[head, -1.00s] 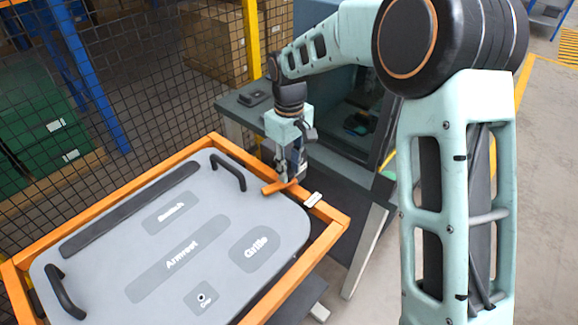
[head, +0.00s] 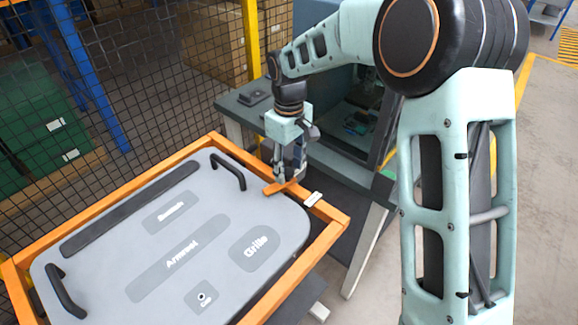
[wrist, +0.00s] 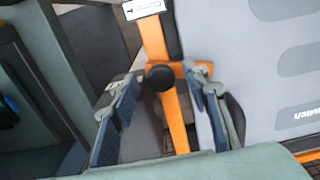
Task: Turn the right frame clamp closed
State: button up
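The right frame clamp is a short orange bar (head: 273,188) on the orange frame, at the far right of the grey panel (head: 120,250). In the wrist view the clamp (wrist: 184,68) has a round black pivot knob, and its bar runs sideways from the knob toward the panel's edge. My gripper (head: 287,180) points down over the clamp. In the wrist view my gripper (wrist: 160,80) is open, with one finger on each side of the knob and bar. The right finger is close to the bar's end; I cannot tell whether it touches. The fingers partly hide the clamp in the head view.
The orange frame (head: 330,232) surrounds the panel, which has two black handles, one of them (head: 229,171) near the clamp. A white label (head: 313,199) sits on the frame beside the clamp. A grey bench (head: 236,108) stands behind my gripper. A mesh fence (head: 130,100) runs behind the panel.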

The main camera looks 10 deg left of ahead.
aim_at(288, 172)
notch_tip(288, 172, up, 12)
dwell(0.6)
jog(key=shift+c, duration=0.4)
jog(key=shift+f, duration=0.1)
jog(key=shift+c, duration=1.1)
jog(key=a+f, duration=0.1)
jog(key=s+a+f+m+t+y, duration=0.1)
jog(key=a+f, duration=0.1)
jog(key=a+f+m+t+y+b, duration=0.1)
jog(key=a, duration=0.1)
jog(key=shift+s+f, duration=0.2)
jog(key=shift+s, duration=0.05)
grip_shut()
jog(key=shift+m+t+y, duration=0.3)
jog(key=shift+m+y, duration=0.1)
jog(key=shift+m, duration=0.1)
jog(key=x, duration=1)
jog(key=shift+a+f+p, duration=0.2)
jog(key=shift+a+p, duration=0.1)
jog(key=shift+p, duration=0.05)
jog(key=shift+s+d+p, duration=0.45)
jog(key=shift+s+d, duration=0.95)
jog(key=shift+d, duration=0.05)
